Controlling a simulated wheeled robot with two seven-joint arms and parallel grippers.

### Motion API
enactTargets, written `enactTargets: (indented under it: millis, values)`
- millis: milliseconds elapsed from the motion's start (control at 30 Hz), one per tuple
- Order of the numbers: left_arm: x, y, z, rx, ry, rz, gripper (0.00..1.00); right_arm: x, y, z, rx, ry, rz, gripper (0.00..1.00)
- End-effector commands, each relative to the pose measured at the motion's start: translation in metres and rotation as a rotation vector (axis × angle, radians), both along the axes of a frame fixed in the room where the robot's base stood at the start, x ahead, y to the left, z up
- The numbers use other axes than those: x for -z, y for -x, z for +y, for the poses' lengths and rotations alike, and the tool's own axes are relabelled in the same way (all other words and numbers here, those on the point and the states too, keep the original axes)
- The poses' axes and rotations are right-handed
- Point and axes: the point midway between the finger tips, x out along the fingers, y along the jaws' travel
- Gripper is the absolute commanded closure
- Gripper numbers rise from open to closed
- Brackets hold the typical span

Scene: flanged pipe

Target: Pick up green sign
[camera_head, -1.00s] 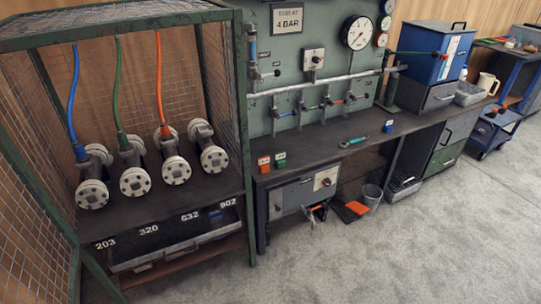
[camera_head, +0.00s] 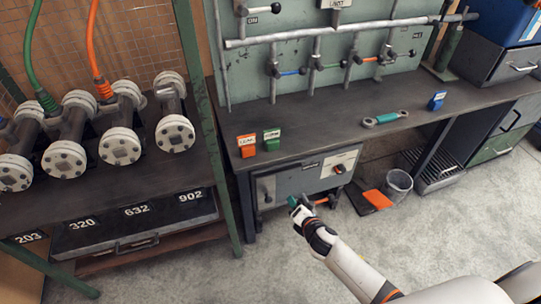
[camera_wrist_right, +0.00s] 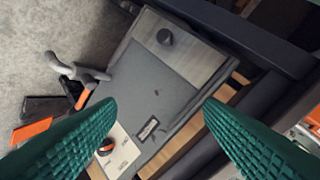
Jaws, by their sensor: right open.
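The green sign (camera_head: 271,140) is a small green block with a white label. It stands on the front left part of the dark bench top, just right of a similar orange sign (camera_head: 246,146). My right gripper (camera_head: 297,206) is in front of the bench, below and slightly right of the green sign, apart from it. In the right wrist view its two green ribbed fingers (camera_wrist_right: 160,112) are spread wide with nothing between them. I cannot make out the green sign in that view. My left gripper is not in view.
A grey cabinet (camera_head: 288,184) is under the bench, close to my right gripper; its front also fills the wrist view (camera_wrist_right: 160,95). A blue sign (camera_head: 437,100) and a teal-handled wrench (camera_head: 384,119) lie farther right. A caged rack with flanged pipes (camera_head: 120,145) is left.

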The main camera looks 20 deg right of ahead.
Motion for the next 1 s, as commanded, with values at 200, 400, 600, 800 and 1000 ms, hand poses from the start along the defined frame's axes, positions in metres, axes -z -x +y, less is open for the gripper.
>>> enactTargets:
  millis: [200,400,600,800,1000]
  values:
    - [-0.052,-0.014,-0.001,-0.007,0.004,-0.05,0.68,-0.109,-0.058,0.024,-0.25,0.591,-0.347,0.38]
    - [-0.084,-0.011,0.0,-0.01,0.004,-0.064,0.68,-0.163,-0.065,0.034,-0.29,0.847,-0.473,0.38]
    - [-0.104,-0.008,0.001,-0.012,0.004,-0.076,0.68,-0.17,-0.094,0.036,-0.291,0.881,-0.487,0.38]
    - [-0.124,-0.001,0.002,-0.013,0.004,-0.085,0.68,-0.169,-0.124,0.037,-0.292,0.875,-0.484,0.38]
    - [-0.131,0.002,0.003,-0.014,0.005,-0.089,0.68,-0.167,-0.138,0.037,-0.292,0.875,-0.485,0.38]
